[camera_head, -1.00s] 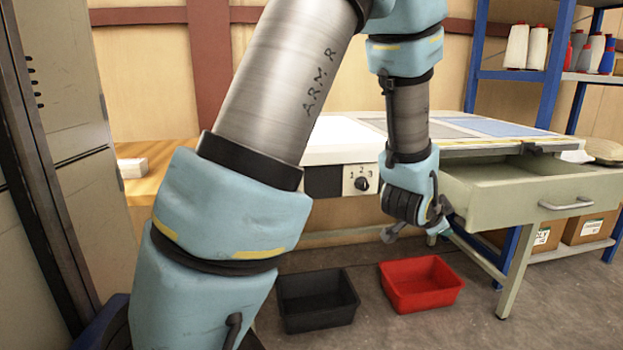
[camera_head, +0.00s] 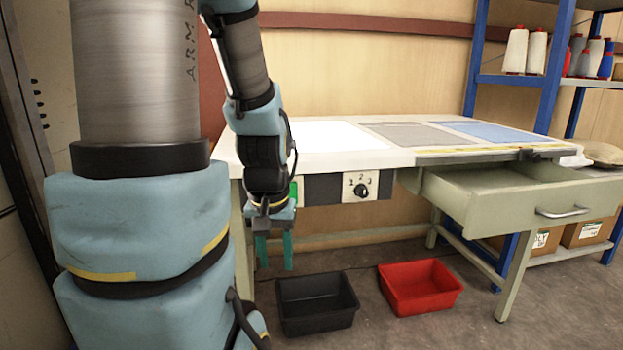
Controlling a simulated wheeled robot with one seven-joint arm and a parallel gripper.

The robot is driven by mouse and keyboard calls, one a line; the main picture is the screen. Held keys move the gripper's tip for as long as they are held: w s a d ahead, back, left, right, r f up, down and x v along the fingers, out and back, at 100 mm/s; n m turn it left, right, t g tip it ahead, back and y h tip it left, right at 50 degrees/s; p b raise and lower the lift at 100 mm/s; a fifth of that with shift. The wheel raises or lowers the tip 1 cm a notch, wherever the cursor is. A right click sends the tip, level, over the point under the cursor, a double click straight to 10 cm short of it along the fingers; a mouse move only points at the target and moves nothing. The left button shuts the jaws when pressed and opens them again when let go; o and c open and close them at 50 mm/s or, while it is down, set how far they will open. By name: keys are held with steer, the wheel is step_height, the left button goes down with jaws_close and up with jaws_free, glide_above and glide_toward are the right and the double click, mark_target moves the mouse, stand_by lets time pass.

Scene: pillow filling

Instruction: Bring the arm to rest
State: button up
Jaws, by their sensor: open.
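My gripper (camera_head: 274,262) hangs at the end of my arm, left of the picture's middle, with its fingers pointing down. Its two green fingers are apart, and nothing shows between them. The upper part of my arm rises on the left and partly leaves the top of the picture.
A black bin (camera_head: 318,303) and a red bin (camera_head: 420,288) stand on the floor. A drawer (camera_head: 530,200) sticks out of the table at the right. The dial panel (camera_head: 361,187) is on the table front. Blue shelving (camera_head: 553,70) with thread spools stands behind.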

step_height(320, 180, up, 21)
steer(key=p, duration=2)
steer(key=shift+r, duration=0.2)
